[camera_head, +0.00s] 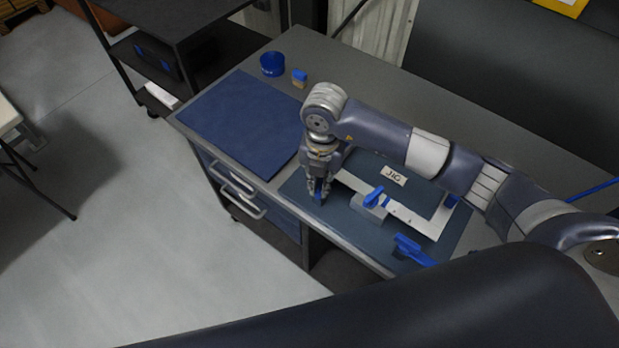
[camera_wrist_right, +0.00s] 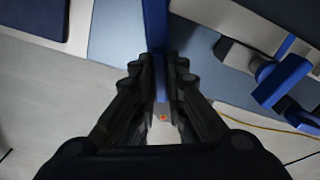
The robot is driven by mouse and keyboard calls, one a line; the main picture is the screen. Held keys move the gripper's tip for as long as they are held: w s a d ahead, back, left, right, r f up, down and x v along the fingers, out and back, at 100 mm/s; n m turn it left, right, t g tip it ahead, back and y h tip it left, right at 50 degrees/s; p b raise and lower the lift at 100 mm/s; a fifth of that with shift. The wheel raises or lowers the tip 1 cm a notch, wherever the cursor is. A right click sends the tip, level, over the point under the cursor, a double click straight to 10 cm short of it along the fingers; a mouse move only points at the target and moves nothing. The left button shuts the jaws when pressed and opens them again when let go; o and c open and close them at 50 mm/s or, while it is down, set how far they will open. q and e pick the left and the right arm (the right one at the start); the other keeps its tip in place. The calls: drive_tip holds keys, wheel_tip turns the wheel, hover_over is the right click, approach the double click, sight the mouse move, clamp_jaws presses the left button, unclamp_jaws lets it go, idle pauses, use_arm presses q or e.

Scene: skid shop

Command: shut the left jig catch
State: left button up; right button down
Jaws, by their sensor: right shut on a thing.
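The jig is a pale frame (camera_head: 430,224) on a blue-grey board (camera_head: 449,238) on the bench, with a "JIG" label (camera_head: 394,176). My right gripper (camera_head: 319,193) points down at the jig's left end. It is shut on a blue catch handle (camera_head: 319,198), the left jig catch; in the right wrist view the blue handle (camera_wrist_right: 155,35) runs between the fingers (camera_wrist_right: 160,75). The fingers hide much of the catch in the head view. Another blue catch (camera_head: 374,196) stands on a grey block near the middle of the jig. My left gripper is not in view.
A blue mat (camera_head: 243,122) covers the bench's left part. A blue bowl (camera_head: 272,64) and a small blue-and-tan item (camera_head: 299,78) stand behind it. A blue clamp-like piece (camera_head: 413,250) lies at the front edge. Drawers with handles (camera_head: 236,180) are below the mat.

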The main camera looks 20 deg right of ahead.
drive_tip(key=shift+m, duration=0.3)
drive_tip(key=m+p, duration=0.1)
drive_tip(key=m, duration=0.2)
drive_tip(key=shift+r, duration=0.15)
drive_tip(key=shift+m+p, duration=0.4)
drive_tip(key=shift+m, duration=0.4)
drive_tip(key=c, duration=1.6)
unclamp_jaws()
drive_tip(key=shift+o, duration=0.2)
